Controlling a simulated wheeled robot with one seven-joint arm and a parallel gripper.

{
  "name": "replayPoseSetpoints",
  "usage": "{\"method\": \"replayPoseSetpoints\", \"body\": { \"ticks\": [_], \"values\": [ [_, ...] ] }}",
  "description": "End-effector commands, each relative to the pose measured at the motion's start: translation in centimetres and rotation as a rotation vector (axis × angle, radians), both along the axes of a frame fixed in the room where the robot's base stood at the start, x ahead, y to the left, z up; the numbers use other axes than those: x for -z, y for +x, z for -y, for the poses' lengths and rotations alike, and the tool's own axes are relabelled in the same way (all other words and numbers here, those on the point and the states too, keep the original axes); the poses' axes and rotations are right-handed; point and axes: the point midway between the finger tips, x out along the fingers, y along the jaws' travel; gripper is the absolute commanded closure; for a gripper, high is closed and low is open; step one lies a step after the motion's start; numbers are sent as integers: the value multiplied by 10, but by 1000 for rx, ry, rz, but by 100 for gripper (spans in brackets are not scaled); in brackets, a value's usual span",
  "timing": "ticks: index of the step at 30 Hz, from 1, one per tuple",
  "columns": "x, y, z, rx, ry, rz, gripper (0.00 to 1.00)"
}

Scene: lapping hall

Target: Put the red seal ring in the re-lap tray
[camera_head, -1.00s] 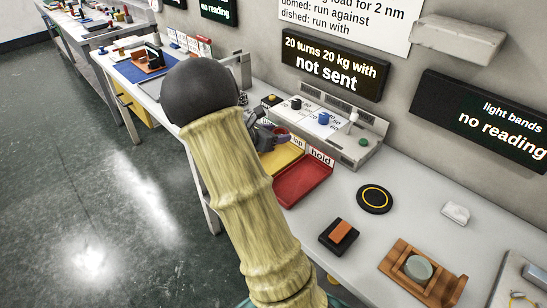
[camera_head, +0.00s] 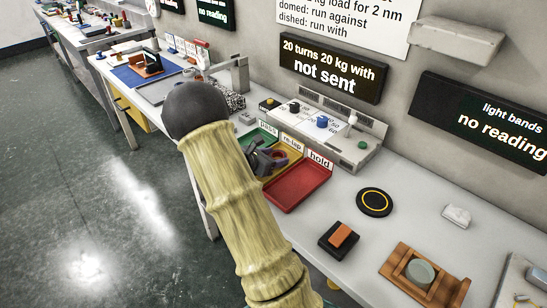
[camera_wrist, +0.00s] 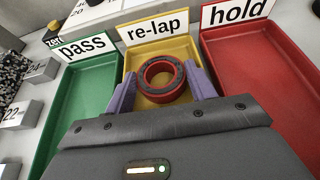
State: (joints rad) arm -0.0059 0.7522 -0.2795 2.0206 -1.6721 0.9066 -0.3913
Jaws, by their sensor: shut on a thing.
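The red seal ring (camera_wrist: 178,86) has a dark upper face and shows in the wrist view between the two purple fingers of my gripper (camera_wrist: 161,82). My gripper is shut on it, one finger on each side. The ring is over the yellow re-lap tray (camera_wrist: 150,50); I cannot tell whether it touches the tray floor. In the head view my gripper (camera_head: 272,158) is low over the trays, and the ring is hard to make out there.
The green pass tray (camera_wrist: 88,95) is left of the re-lap tray and the red hold tray (camera_wrist: 255,60) is right of it; both look empty. Label plates stand behind all three. A grey console (camera_head: 345,155) stands behind the trays. A black disc (camera_head: 374,202) lies to the right.

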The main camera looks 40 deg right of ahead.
Motion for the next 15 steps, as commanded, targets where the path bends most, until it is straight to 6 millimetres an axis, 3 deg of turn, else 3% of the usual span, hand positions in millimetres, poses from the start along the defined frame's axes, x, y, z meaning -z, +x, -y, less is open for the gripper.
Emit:
{"method": "replayPoseSetpoints", "body": {
  "ticks": [7, 8, 9, 15],
  "values": [
    [2, 0, 0, 0, -1, 1, 72],
    [2, 0, 0, 0, 0, 1, 43],
    [1, 0, 0, 0, 0, 1, 36],
    [1, 0, 0, 0, 0, 1, 36]
  ]
}}
